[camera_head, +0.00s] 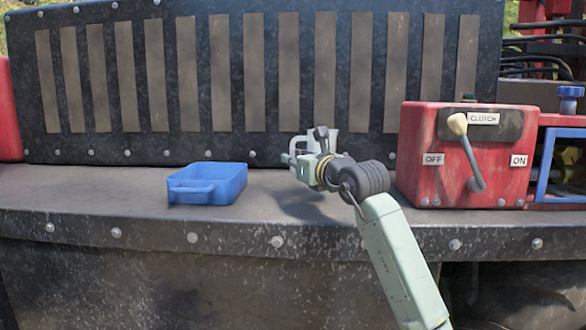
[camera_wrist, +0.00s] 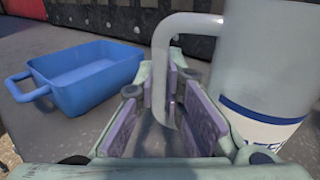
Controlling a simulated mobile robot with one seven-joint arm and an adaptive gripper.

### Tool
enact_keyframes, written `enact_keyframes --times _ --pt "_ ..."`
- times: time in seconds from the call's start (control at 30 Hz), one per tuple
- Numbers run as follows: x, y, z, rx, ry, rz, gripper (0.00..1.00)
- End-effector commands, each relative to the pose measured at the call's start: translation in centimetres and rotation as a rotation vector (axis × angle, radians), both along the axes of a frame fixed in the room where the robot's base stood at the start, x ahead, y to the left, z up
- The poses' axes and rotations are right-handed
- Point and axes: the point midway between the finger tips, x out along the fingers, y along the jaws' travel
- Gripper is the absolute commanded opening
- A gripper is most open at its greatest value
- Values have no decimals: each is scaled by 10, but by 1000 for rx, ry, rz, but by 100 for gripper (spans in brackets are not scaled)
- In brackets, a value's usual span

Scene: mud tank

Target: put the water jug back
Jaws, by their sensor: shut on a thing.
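The pale water jug (camera_head: 330,143) is in the middle of the head view, mostly hidden behind my gripper (camera_head: 304,163). In the wrist view the jug (camera_wrist: 262,60) stands close on the right, roughly upright, with a dark blue band and a label low on its side. My gripper (camera_wrist: 166,95) is shut on the jug's handle, which runs down between the purple finger pads. A shadow lies on the shelf below the gripper. I cannot tell for sure whether the jug's base touches the shelf.
A blue handled tray (camera_head: 205,187), empty, sits on the grey metal shelf (camera_head: 110,200) to the left; it also shows in the wrist view (camera_wrist: 85,75). A red clutch box (camera_head: 420,140) with a lever stands at right. A slatted panel (camera_head: 210,80) rises behind. Bare shelf lies between tray and gripper.

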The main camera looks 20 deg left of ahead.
Motion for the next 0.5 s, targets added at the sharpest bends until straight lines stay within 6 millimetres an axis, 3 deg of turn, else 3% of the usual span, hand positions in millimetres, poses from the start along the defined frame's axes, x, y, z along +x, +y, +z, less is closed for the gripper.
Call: enact_keyframes --times 0.3,0.5 --pt "0 0 -32 0 0 0 0" --pt "0 0 -34 0 -3 -1 0"
